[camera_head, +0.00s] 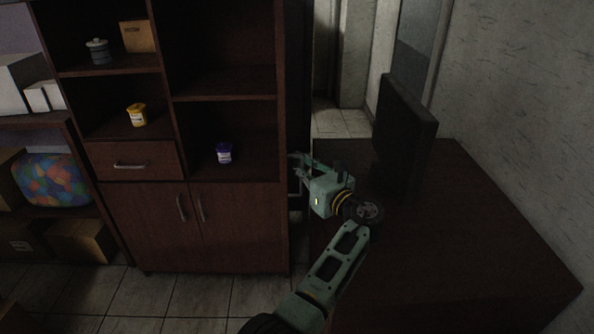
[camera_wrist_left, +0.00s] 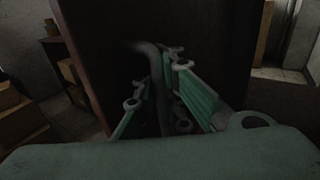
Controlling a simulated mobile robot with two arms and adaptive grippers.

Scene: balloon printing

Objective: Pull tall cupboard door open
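The tall cupboard door is a dark brown panel (camera_wrist_left: 120,30) that fills the middle of the left wrist view. A curved grey handle (camera_wrist_left: 158,75) stands out from it. My left gripper (camera_wrist_left: 160,80) has its green fingers on both sides of this handle, drawn in close, and looks shut on it. In the head view my left gripper (camera_head: 298,168) reaches to the right side of the brown shelf unit (camera_head: 225,98), where a narrow dark panel (camera_head: 298,75) shows. The handle is hidden there. My right gripper is not in view.
A dark desk (camera_head: 470,230) with a black monitor (camera_head: 405,135) stands close on the right of my left arm. The shelf unit holds a purple jar (camera_head: 224,153) and a yellow jar (camera_head: 137,115). Tiled floor (camera_head: 180,300) lies free in front of the unit.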

